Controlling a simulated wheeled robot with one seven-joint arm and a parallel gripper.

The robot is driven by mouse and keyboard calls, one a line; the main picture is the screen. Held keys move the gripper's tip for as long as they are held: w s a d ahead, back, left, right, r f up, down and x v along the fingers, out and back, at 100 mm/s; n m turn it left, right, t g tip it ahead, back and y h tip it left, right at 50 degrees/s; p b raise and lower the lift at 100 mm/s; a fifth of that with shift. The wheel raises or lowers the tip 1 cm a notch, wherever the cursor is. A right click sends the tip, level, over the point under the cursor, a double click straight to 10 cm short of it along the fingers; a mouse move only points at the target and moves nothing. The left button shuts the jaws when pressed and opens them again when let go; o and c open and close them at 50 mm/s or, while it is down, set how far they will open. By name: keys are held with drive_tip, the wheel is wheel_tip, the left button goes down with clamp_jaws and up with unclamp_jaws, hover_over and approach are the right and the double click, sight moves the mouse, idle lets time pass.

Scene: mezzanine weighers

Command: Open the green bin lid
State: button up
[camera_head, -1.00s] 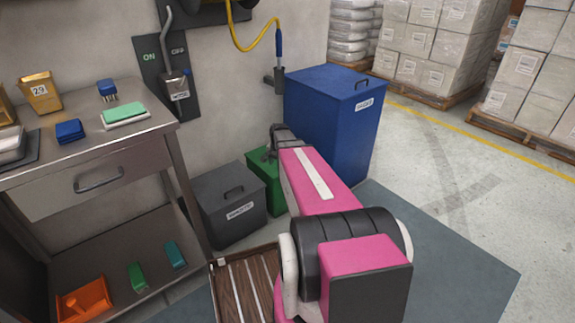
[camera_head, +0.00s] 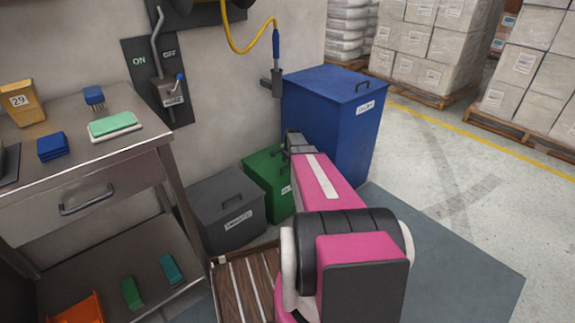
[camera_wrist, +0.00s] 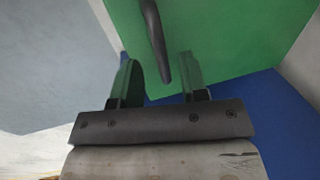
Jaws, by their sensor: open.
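The green bin (camera_head: 259,172) stands between a dark grey bin and a tall blue bin in the head view, partly hidden by my arm. Its lid looks shut. In the wrist view the green lid (camera_wrist: 225,40) fills the top, with a dark bar handle (camera_wrist: 153,35) on it. My gripper (camera_wrist: 160,70) is open, its fingers on either side of the handle's near end in the picture. I cannot tell whether they are level with the handle or touch it. In the head view my gripper (camera_head: 292,142) is over the bin's right part, its fingertips hard to make out.
The grey bin (camera_head: 225,208) is left of the green one. The blue bin (camera_head: 335,130) rises close behind and right. A steel table (camera_head: 95,170) with brushes and a drawer stands left. A wooden slatted platform (camera_head: 245,285) is in front. Open floor lies right.

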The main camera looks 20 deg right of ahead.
drive_tip(key=shift+w+a+f, duration=0.1)
drive_tip(key=shift+w+f, duration=0.05)
drive_tip(key=shift+f, duration=0.4)
drive_tip(key=shift+w+f, duration=0.1)
drive_tip(key=shift+f, duration=0.45)
clamp_jaws()
